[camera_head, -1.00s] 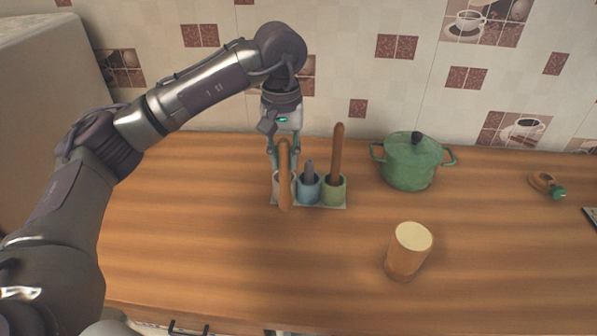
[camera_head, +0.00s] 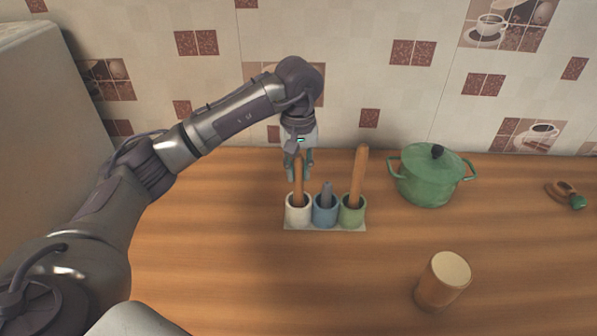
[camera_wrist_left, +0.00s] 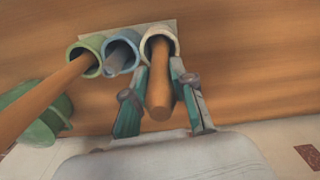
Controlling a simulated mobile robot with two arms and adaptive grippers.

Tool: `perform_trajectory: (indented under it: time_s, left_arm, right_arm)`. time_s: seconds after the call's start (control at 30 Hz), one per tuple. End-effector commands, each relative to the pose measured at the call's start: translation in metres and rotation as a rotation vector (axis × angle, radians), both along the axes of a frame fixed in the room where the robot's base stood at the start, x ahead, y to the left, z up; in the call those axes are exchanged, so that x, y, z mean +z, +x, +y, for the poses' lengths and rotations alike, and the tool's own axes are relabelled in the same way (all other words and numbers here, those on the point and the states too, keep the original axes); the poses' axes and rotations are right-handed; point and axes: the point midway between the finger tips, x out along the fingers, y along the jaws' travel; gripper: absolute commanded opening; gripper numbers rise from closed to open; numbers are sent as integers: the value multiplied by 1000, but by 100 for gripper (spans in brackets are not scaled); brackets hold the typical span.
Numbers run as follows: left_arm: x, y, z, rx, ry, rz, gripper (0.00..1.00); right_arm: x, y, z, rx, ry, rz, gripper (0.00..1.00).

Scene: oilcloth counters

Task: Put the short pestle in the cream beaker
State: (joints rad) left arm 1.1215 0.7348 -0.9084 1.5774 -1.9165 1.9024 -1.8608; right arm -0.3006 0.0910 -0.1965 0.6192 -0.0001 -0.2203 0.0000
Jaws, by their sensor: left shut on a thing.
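The short pestle (camera_head: 298,185), a brown wooden rod, stands nearly upright with its lower end inside the mouth of the cream beaker (camera_head: 297,215). My left gripper (camera_head: 299,172) is above that beaker and shut on the pestle's upper part. In the left wrist view the pestle (camera_wrist_left: 159,92) lies between the two fingers, and its far end goes into the cream beaker (camera_wrist_left: 172,36). The beaker hides the pestle's lower tip, so I cannot tell whether it touches the bottom. My right gripper is not in view.
A blue beaker (camera_head: 325,214) with a grey rod and a green beaker (camera_head: 351,217) with a longer wooden pestle (camera_head: 359,175) stand close beside the cream one. A green pot (camera_head: 430,178) and a wooden cylinder (camera_head: 441,284) stand to the right.

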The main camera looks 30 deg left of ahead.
Motion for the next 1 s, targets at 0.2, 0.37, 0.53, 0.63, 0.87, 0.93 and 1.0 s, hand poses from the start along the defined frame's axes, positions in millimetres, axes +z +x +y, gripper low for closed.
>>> perform_trajectory:
  time_s: [0.2,0.37,0.53,0.63,0.87,0.93,1.0]
  left_arm:
    - [-16,0,0,0,0,-1,0]
    - [-16,0,0,0,0,-1,0]
    - [-19,0,0,-1,0,-1,28]
    - [-19,0,0,-1,-1,-1,45]
    - [-18,0,0,-1,-1,-1,50]
    - [-18,0,0,-1,-1,-1,50]
    - [-16,0,0,-1,-1,-1,50]
  right_arm:
    - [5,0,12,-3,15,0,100]
    - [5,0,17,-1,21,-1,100]
    - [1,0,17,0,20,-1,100]
    - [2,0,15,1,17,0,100]
    - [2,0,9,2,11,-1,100]
    - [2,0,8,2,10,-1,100]
    - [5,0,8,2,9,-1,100]
